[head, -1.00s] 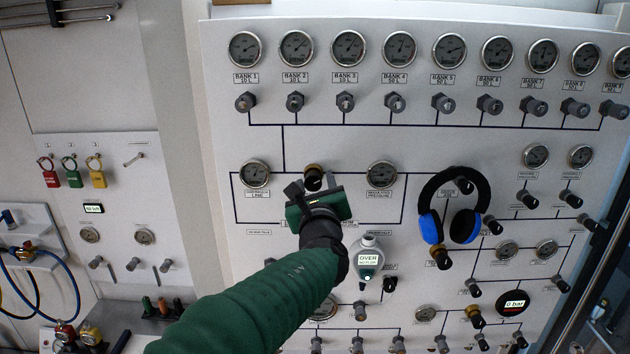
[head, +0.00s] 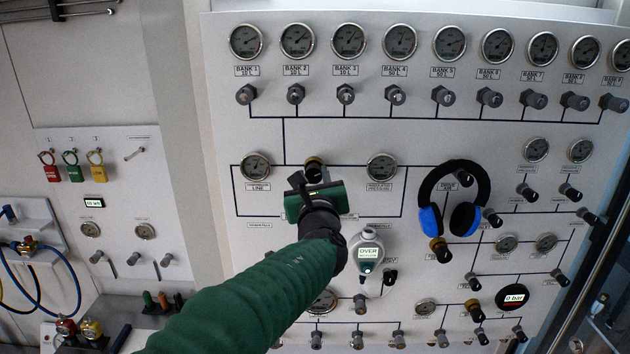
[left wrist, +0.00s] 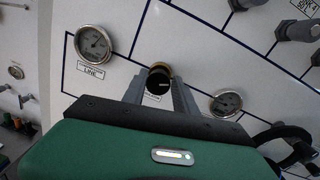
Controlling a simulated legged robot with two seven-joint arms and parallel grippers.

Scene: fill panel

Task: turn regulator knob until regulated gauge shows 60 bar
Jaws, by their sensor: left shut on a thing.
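The regulator knob (head: 312,168), black with a brass collar, sits on the panel between two gauges. It also shows in the left wrist view (left wrist: 158,84), between my grey fingers. My left gripper (left wrist: 158,100) is shut on the knob; its green body hides part of it in the head view. The regulated pressure gauge (head: 382,168) is right of the knob, and it shows in the left wrist view (left wrist: 226,103). Its reading is too small to tell. The line gauge (head: 256,167) is left of the knob. My right gripper is not in view.
Blue and black ear defenders (head: 453,215) hang on the panel at the right. A handheld meter (head: 369,250) reading "OVER" is just right of my left wrist. Bank gauges and knobs line the top. Coloured padlocks (head: 71,165) hang at the left.

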